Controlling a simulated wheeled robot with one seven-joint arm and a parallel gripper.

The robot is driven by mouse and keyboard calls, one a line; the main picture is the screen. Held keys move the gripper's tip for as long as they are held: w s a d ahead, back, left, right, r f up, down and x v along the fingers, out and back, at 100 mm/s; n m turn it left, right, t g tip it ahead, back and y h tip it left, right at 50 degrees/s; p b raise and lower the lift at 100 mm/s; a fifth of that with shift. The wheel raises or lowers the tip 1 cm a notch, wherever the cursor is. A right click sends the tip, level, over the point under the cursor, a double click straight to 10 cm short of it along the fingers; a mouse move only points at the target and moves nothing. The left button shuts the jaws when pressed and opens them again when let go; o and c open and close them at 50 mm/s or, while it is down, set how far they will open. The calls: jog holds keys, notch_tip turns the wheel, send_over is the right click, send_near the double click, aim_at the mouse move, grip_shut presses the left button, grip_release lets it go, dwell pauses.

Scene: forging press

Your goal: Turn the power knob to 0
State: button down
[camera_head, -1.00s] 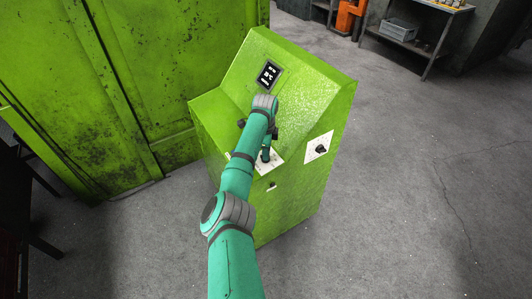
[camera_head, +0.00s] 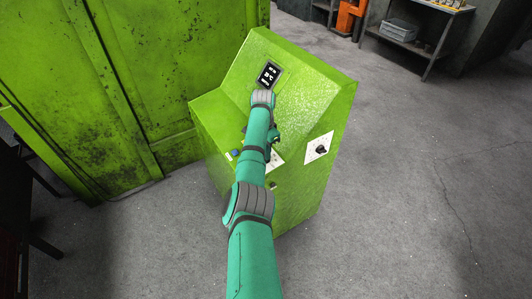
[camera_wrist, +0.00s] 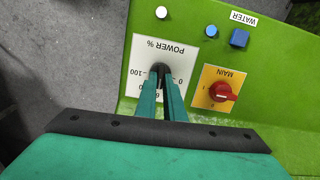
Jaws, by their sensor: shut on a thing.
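The power knob (camera_wrist: 158,68) is black and sits on a white plate (camera_wrist: 187,50) marked POWER %, which appears upside down in the wrist view. My gripper (camera_wrist: 160,78) has its two teal fingers closed around the knob. The 100 mark shows left of the fingers and the 0 mark right of them. Other marks near the fingers are partly covered. The knob's pointer is hidden, so I cannot tell its setting. In the head view my arm covers the knob, and only part of the power plate (camera_head: 277,157) shows.
A red MAIN switch (camera_wrist: 222,92) on a yellow plate is close right of my fingers. A blue WATER button (camera_wrist: 239,38), a round blue button (camera_wrist: 211,31) and a white button (camera_wrist: 161,12) are nearby. The green cabinet (camera_head: 310,95) carries a display (camera_head: 269,75) and a side knob (camera_head: 320,149).

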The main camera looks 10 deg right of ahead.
jog(key=n, duration=0.4)
jog(key=shift+w+a+n, duration=0.1)
jog(key=shift+a+n, duration=0.1)
jog(key=shift+n, duration=0.1)
jog(key=n, duration=0.3)
jog(key=shift+w+a+n+g+h, duration=0.1)
jog(key=shift+n+g+h, duration=0.2)
jog(key=shift+n, duration=0.1)
jog(key=n, duration=0.3)
jog(key=shift+f+h, duration=0.1)
jog(key=shift+h, duration=0.2)
jog(key=shift+a+n, duration=0.15)
jog(key=shift+n, duration=1.75)
jog(key=c, duration=1.9)
grip_release()
jog(key=shift+o, duration=0.2)
